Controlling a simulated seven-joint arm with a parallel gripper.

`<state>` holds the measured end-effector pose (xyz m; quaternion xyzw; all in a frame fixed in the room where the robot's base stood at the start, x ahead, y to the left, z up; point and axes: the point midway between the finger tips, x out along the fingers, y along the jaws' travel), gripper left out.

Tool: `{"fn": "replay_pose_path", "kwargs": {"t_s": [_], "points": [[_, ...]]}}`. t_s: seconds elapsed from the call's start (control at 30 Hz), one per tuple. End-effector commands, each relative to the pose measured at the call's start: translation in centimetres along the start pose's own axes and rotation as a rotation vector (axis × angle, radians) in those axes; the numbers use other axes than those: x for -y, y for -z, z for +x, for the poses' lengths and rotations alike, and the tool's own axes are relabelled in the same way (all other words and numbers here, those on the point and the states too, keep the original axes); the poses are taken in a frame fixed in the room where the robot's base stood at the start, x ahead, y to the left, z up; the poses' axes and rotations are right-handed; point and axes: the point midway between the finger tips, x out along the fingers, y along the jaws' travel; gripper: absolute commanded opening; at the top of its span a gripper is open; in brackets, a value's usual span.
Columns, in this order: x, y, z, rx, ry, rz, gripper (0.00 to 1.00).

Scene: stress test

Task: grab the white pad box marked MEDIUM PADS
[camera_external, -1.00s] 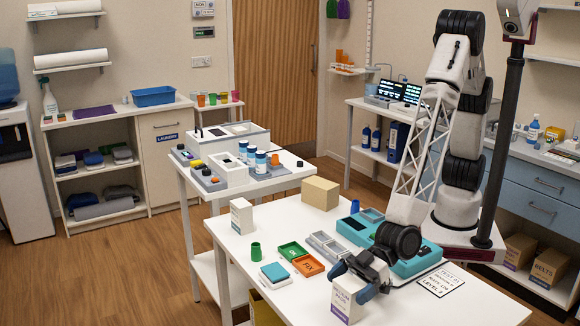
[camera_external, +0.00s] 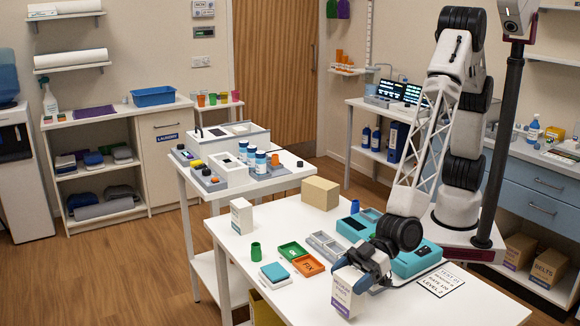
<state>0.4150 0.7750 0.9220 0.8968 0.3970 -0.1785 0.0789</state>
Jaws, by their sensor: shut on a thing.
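The white pad box (camera_external: 345,291) with purple lettering is near the front edge of the white table (camera_external: 395,305). The lettering is too small to read surely, but part of it looks like MEDIUM. My gripper (camera_external: 352,265) is around the upper part of the box and shut on it. The box stands slightly tilted in the view, and I cannot tell whether its base touches the table. A second white box (camera_external: 241,216) stands upright at the table's back left, clear of my gripper.
A green tray (camera_external: 294,250) and an orange tray (camera_external: 308,265) lie left of my gripper, with a teal-topped block (camera_external: 275,272) and a green cup (camera_external: 255,251). A teal device (camera_external: 415,262) is close on the right. A tan box (camera_external: 320,193) stands behind.

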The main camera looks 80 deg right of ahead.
Motion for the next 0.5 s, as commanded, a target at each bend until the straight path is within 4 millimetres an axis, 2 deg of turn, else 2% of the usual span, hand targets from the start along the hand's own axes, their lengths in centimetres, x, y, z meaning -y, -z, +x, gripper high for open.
{"fn": "replay_pose_path", "kwargs": {"t_s": [0.3, 0.5], "points": [[0.0, 4.5, -1.9, -0.002, 0.001, 0.0, 0.48], [0.0, 6.5, -2.7, -0.001, 0.001, 0.0, 0.48]]}}
